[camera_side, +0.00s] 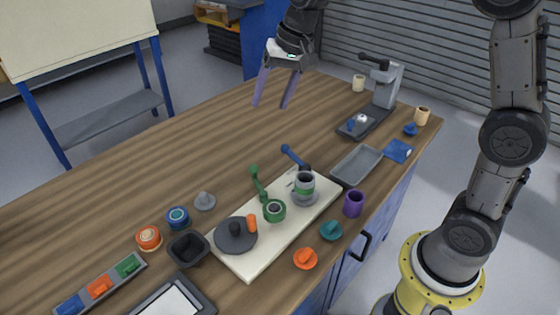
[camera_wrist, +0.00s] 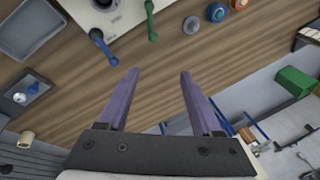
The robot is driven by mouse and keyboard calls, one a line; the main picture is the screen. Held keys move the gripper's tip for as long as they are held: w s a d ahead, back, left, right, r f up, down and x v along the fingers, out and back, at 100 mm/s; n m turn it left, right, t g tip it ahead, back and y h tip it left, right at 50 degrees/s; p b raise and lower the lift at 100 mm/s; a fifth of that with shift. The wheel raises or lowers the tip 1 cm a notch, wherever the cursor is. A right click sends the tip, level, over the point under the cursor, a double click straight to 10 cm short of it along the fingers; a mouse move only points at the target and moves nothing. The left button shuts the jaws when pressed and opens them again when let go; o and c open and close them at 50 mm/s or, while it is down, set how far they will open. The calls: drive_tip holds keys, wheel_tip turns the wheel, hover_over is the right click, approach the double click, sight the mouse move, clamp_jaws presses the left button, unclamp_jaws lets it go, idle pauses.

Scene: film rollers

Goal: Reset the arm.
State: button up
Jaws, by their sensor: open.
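My gripper (camera_side: 271,103) hangs in the air above the far side of the wooden table, with its two purple fingers apart and nothing between them. In the wrist view the gripper (camera_wrist: 158,72) also shows open and empty, with table wood behind the fingers. My arm rises from its yellow base at the right of the side view and passes out of the top of the picture. No object touches the fingers.
A cream board (camera_side: 225,262) holds a green-handled part (camera_side: 259,186), a grey cup (camera_side: 304,182) and a dark disc (camera_side: 236,238). A grey tray (camera_side: 357,165) and a grey machine (camera_side: 385,88) stand to the right. The table's far middle (camera_side: 200,140) is clear.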

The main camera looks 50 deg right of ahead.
drive_tip(key=s+d+r+n+t, duration=0.1)
drive_tip(key=s+r, duration=0.2)
drive_tip(key=s, duration=0.5)
drive_tip(key=s+r+n+t, duration=0.1)
drive_tip(key=s+r+t, duration=0.15)
drive_tip(key=s, duration=0.65)
drive_tip(key=s+d+f+n, duration=0.1)
drive_tip(key=s+f+n, duration=0.1)
drive_tip(key=s, duration=0.3)
drive_tip(key=s+f+n+g+h, duration=0.1)
drive_tip(key=s+f+n, duration=0.1)
drive_tip(key=s+f, duration=0.2)
drive_tip(key=shift+s+d+f+n+h, duration=0.3)
drive_tip(key=shift+s+d, duration=0.05)
drive_tip(key=shift+s, duration=0.6)
